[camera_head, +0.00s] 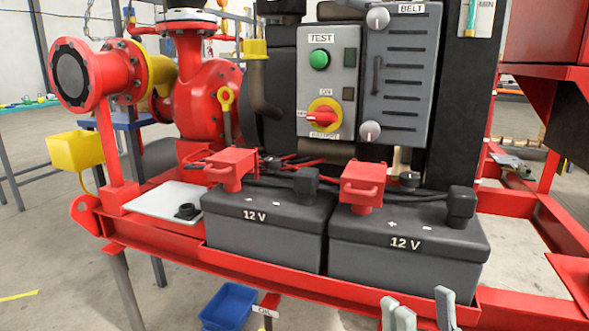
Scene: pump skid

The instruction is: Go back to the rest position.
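My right gripper (420,306) shows at the bottom edge, right of the middle. Its light grey fingertips point up and stand apart with nothing seen between them. They are in front of the right 12 V battery (400,262) in the picture, and the rest of that arm is out of frame. My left gripper is not in view.
A second 12 V battery (262,232) stands beside it on the red skid frame (165,248). Red clamps (361,184) sit on top. Behind is the TEST panel (328,80). A blue bin (228,306) sits low in front. A red pump (203,100) stands left.

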